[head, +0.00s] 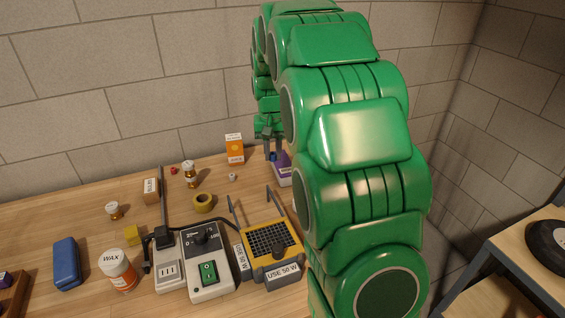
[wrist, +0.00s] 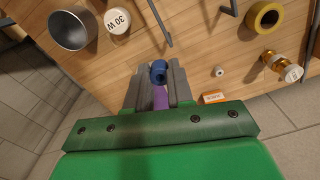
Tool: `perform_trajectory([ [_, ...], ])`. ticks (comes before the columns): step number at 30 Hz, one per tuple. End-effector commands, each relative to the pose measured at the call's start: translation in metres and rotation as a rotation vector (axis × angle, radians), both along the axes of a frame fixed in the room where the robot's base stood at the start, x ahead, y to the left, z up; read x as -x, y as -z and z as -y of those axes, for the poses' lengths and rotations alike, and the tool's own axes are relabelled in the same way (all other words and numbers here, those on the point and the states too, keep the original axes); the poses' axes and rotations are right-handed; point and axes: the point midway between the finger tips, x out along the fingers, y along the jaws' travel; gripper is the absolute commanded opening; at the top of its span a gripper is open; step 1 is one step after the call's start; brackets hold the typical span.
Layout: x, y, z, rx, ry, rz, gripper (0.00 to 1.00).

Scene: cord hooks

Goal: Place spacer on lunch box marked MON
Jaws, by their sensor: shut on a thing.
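My gripper (head: 272,150) is at the far back of the bench, pointing down. It is shut on a small blue ring-like piece, probably the spacer (wrist: 159,72), which shows between the fingertips (wrist: 158,80) in the wrist view. A purple box (head: 283,175) with a pale label stands just under and right of the fingers in the head view; my arm hides part of it. A purple strip (wrist: 161,98) shows between the fingers in the wrist view. I cannot read MON anywhere, and cannot tell whether the spacer touches the purple box.
An orange-and-white carton (head: 234,149) stands left of my gripper. A metal cup (wrist: 73,27) shows in the wrist view.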

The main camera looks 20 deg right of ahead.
Motion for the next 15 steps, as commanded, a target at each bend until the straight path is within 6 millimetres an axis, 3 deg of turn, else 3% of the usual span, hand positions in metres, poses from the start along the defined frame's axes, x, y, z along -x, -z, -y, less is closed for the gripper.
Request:
perform_trajectory([
  [3,-0.001,-0.004,0.028,0.002,0.015,0.002,0.0],
  [6,0.0,-0.006,0.042,0.002,0.02,-0.002,0.0],
  [15,-0.013,-0.001,0.056,0.002,0.022,-0.005,0.0],
])
